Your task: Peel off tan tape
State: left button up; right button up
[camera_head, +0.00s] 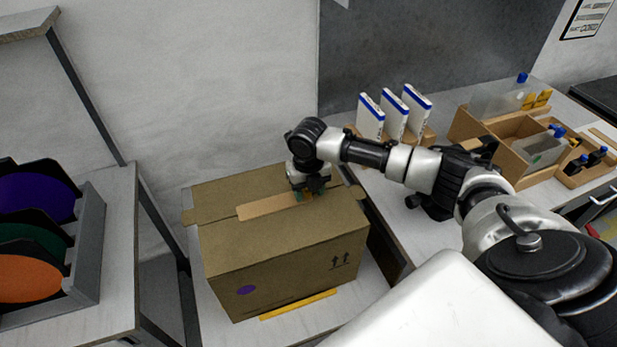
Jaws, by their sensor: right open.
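The tan tape (268,206) is a light strip across the top of a closed brown cardboard box (280,254). Its left end shows flat on the lid, and its right end runs under my right gripper. My right gripper (310,192) points down at the right part of the tape, and its jaws are open. I cannot tell whether the fingertips touch the tape or lid. My left gripper is not in view.
The box stands on a pale table with a yellow strip (298,304) in front. A rack with coloured discs (32,279) is at left. White-and-blue packs (395,116) and wooden trays (518,137) stand on the bench at right. A wall is behind.

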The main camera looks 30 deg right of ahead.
jog(key=shift+f, duration=0.25)
